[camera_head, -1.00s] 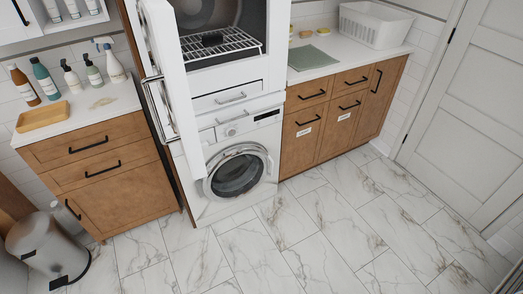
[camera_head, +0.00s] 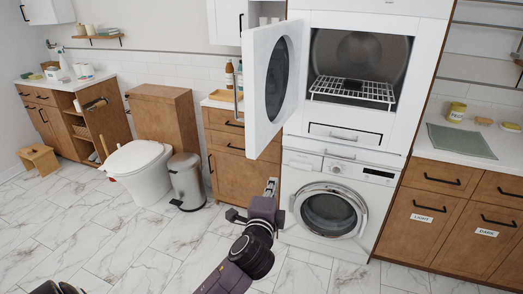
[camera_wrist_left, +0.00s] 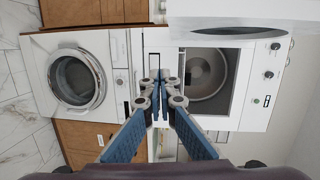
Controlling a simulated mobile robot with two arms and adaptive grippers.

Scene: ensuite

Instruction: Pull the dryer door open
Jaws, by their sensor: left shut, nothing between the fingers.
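The dryer is the upper white machine (camera_head: 430,75); its drum and a wire rack show through the opening. The dryer door (camera_head: 263,122), white with a dark round window, stands swung out to the left, with a handle at its left edge. In the left wrist view, turned sideways, the dryer's open front (camera_wrist_left: 208,75) is at right and the door (camera_wrist_left: 225,30) at top. My left gripper (camera_head: 271,187) is shut and empty, below the door and in front of the lower machine's left side. Its closed fingertips (camera_wrist_left: 159,76) show in the wrist view. My right gripper is not seen.
The washing machine (camera_head: 292,185) below has its round door shut. A bin (camera_head: 188,181) and toilet (camera_head: 140,165) stand at left. Wooden cabinets (camera_head: 420,210) flank the machines. The marble floor (camera_head: 120,235) in front is mostly clear.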

